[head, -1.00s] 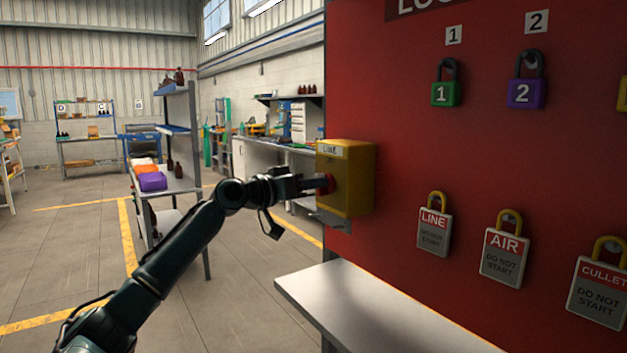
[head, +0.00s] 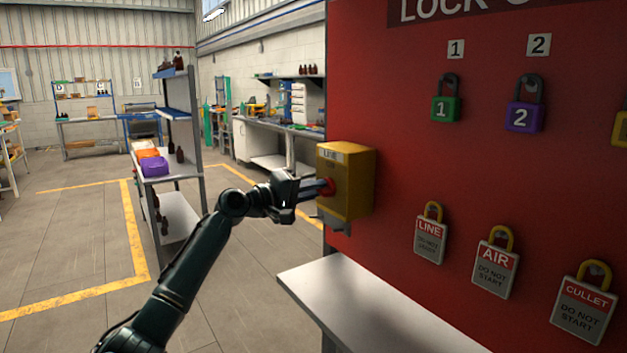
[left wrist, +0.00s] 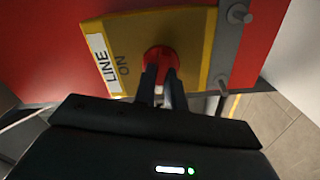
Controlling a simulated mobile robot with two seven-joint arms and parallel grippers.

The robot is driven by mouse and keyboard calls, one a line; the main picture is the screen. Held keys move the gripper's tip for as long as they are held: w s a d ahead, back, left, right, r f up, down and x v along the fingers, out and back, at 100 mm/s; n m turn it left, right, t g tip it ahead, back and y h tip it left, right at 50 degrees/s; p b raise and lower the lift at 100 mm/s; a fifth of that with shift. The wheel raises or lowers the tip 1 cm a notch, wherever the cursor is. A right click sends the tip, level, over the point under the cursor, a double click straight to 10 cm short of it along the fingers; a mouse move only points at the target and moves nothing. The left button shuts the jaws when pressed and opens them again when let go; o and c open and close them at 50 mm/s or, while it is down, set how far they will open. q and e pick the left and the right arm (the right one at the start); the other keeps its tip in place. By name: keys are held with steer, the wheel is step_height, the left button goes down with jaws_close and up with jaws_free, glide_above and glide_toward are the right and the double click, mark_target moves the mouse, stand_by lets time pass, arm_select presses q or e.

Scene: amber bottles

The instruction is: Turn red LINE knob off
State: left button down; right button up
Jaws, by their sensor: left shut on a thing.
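The yellow LINE box (head: 346,182) is mounted on the left edge of the red board. Its red knob (left wrist: 160,60) is on the box's face, beside the words LINE and ON in the left wrist view. In the head view the knob (head: 327,188) shows only partly behind the fingers. My left gripper (head: 322,188) is shut on the red knob. In the left wrist view its two dark fingers (left wrist: 163,78) reach onto the knob and cover its lower part. My right gripper is not in view.
The red board (head: 400,170) carries a green padlock (head: 445,103), a purple padlock (head: 524,108) and LINE, AIR and CULLET tags (head: 496,264). A pale shelf (head: 380,310) juts out below the box. A shelf rack (head: 178,170) stands beyond my left arm.

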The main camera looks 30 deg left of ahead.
arm_select(q)
steer(key=shift+f+n+p, duration=0.1)
steer(key=shift+n+p, duration=0.6)
steer(key=shift+n, duration=1.3)
steer(key=c, duration=1.5)
jaws_free()
steer(key=shift+o, duration=0.2)
steer(key=b+v, duration=0.4)
steer(key=v, duration=0.9)
steer(key=shift+a+f, duration=0.1)
